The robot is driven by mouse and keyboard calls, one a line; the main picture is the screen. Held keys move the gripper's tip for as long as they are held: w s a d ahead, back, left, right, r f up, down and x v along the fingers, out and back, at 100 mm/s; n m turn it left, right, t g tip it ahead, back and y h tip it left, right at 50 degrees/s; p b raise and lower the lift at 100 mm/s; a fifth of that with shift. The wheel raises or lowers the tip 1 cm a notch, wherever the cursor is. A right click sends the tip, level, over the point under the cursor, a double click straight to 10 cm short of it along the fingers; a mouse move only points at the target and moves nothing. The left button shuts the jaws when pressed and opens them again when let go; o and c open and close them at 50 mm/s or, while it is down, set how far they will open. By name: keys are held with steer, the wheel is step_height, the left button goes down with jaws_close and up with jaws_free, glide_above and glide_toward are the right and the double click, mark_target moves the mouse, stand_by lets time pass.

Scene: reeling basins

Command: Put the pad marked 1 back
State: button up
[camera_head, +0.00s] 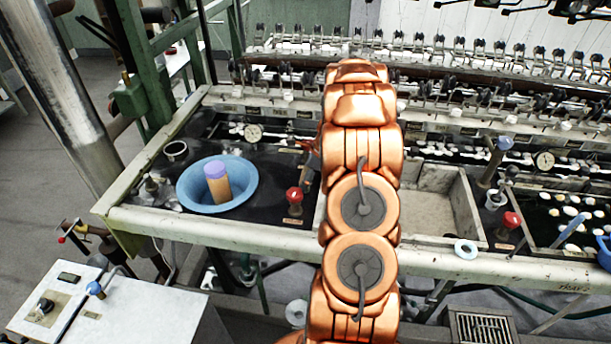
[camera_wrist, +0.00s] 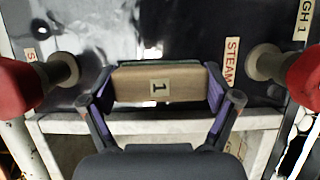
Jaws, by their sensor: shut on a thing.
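In the head view the pad does not show, and my copper arm covers the middle of the bench.
Red knobs flank the pad in the wrist view, left (camera_wrist: 18,86) and right (camera_wrist: 304,75). A STEAM label (camera_wrist: 232,60) lies near the right one. In the head view a blue basin (camera_head: 188,190) holds a purple-capped cylinder (camera_head: 217,184). A white ring (camera_head: 465,249) lies on the front rail.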

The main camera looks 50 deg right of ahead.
steer(key=shift+f, duration=0.15)
steer(key=o, duration=1)
steer(key=shift+c, duration=0.2)
steer(key=b+v, duration=0.3)
steer(key=v, duration=0.9)
steer(key=s+a+r+n+g, duration=0.25)
steer(key=a+n, duration=0.45)
steer(key=a, duration=0.7)
steer(key=s+a+r+n+g, duration=0.1)
steer(key=s+a+r+n, duration=0.4)
steer(key=a, duration=0.8)
steer(key=s+a+f+n+g+h, duration=0.1)
steer(key=s+a+n, duration=0.5)
steer(key=s+n, duration=0.2)
steer(key=s+a+f+n+g+h, duration=0.1)
steer(key=s+a+n, duration=0.6)
steer(key=s+n, duration=0.2)
steer(key=shift+s+h, duration=0.3)
steer(key=shift+s, duration=0.7)
